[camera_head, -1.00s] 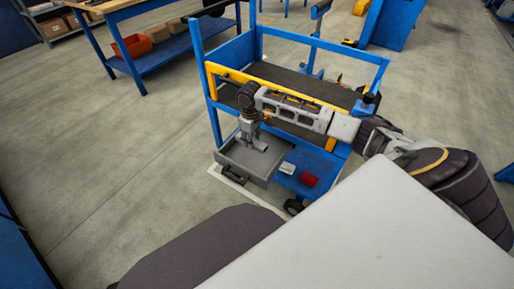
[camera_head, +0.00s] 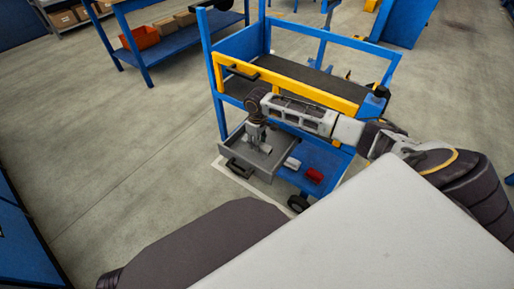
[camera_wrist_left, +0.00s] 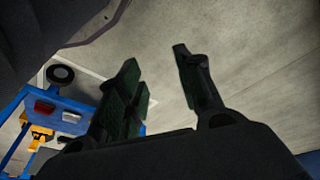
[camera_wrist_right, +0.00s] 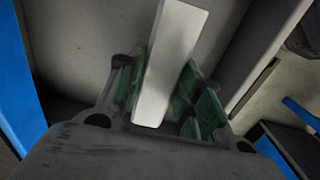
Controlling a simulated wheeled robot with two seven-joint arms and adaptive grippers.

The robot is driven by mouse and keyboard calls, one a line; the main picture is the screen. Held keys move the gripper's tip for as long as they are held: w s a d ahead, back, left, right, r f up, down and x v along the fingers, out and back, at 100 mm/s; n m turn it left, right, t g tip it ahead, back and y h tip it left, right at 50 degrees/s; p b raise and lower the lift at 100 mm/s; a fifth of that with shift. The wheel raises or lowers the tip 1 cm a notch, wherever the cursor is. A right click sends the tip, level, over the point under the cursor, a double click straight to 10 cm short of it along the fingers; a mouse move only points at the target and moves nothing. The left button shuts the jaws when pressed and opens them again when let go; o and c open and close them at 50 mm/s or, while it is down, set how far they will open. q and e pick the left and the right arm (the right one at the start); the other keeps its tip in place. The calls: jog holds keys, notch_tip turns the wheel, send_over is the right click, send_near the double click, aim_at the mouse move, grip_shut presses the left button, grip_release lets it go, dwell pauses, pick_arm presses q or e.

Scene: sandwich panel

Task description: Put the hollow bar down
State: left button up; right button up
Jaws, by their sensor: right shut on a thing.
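The hollow bar (camera_wrist_right: 172,62) shows pale grey in the right wrist view, tilted a little, between the green pads of my right gripper (camera_wrist_right: 172,95). The right gripper is shut on it. In the head view my right gripper (camera_head: 257,140) points down over the open grey drawer (camera_head: 247,172) of the blue cart. The bar is too small and covered to make out clearly there, and I cannot tell whether it touches the drawer floor. My left gripper (camera_wrist_left: 160,90) is open and empty in the left wrist view, away from the cart.
The blue cart (camera_head: 214,95) has a yellow rail (camera_head: 290,85) and dark shelves close behind my right arm. A red item (camera_head: 314,175) and a white item (camera_head: 292,163) lie on its lower blue shelf beside the drawer. A blue workbench (camera_head: 180,45) stands farther back; the floor at left is clear.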

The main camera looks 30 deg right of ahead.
jog(key=shift+f, duration=0.65)
jog(key=shift+f+b, duration=0.45)
jog(key=shift+f, duration=0.7)
pick_arm(q)
jog(key=shift+s+d+r, duration=0.1)
jog(key=shift+d+r, duration=0.05)
jog(key=shift+r, duration=0.35)
jog(key=shift+s+d+r, duration=0.1)
jog(key=shift+r, duration=0.35)
jog(key=shift+w, duration=0.15)
pick_arm(e)
jog(key=shift+f, duration=0.15)
jog(key=o, duration=1.2)
pick_arm(q)
jog(key=shift+a+f, duration=0.1)
jog(key=shift+f, duration=0.25)
jog(key=shift+r, duration=0.1)
